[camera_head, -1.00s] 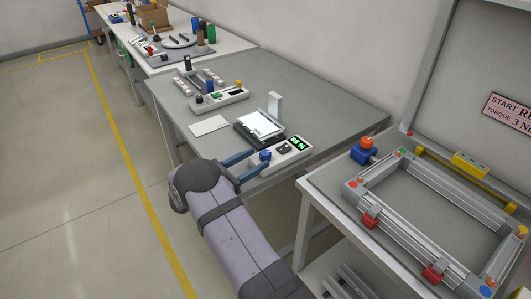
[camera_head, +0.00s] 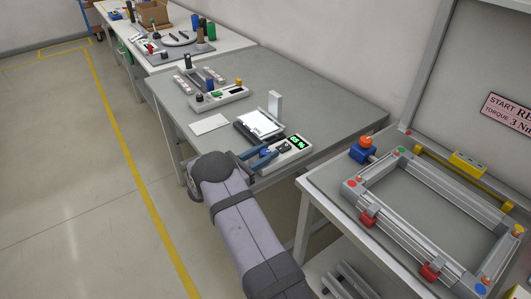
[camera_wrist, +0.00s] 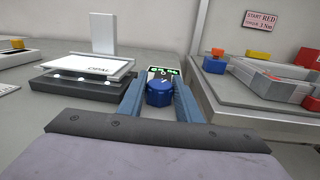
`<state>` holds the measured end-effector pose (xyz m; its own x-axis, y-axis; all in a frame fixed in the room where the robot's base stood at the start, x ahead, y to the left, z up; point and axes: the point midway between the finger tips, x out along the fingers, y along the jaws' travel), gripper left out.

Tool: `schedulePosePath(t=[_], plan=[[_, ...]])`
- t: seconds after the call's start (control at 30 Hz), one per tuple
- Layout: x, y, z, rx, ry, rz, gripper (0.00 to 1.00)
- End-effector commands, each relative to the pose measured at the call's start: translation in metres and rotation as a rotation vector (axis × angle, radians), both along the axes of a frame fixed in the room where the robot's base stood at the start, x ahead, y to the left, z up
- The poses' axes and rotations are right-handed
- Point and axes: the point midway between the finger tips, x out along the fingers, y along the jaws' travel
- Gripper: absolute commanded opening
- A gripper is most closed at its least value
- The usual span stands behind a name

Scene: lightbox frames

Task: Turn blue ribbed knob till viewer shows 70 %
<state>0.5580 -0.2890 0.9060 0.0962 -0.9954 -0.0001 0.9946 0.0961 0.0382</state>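The blue ribbed knob (camera_wrist: 159,93) sits on the near end of a light control box (camera_head: 293,153) at the bench's front edge. The box's green viewer (camera_head: 298,143) reads about 85 %, its digits small; it also shows, partly hidden behind the knob, in the wrist view (camera_wrist: 164,71). My gripper (camera_wrist: 160,98) has its two blue fingers on either side of the knob, close against its ribs, and appears shut on it. In the head view, my gripper (camera_head: 261,157) partly hides the knob.
A lightbox with a white plate marked OPAL (camera_wrist: 93,68) stands just left of the knob. Another control box (camera_head: 220,99) and a white card (camera_head: 209,124) lie farther left. A second bench with a metal frame (camera_head: 365,205) stands at right.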

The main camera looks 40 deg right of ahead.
Motion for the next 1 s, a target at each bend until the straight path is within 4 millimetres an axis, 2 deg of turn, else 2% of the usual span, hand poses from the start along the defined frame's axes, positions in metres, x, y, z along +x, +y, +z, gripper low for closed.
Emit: schedulePosePath(t=[0.27, 0.7, 1.0], plan=[[0.0012, -0.0003, -0.0035, -0.005, -0.005, -0.041, 0.09], [0.0018, -0.0005, -0.0038, -0.007, -0.009, -0.272, 0.09], [0.0010, 0.0000, -0.0002, -0.004, -0.006, -0.361, 0.09]])
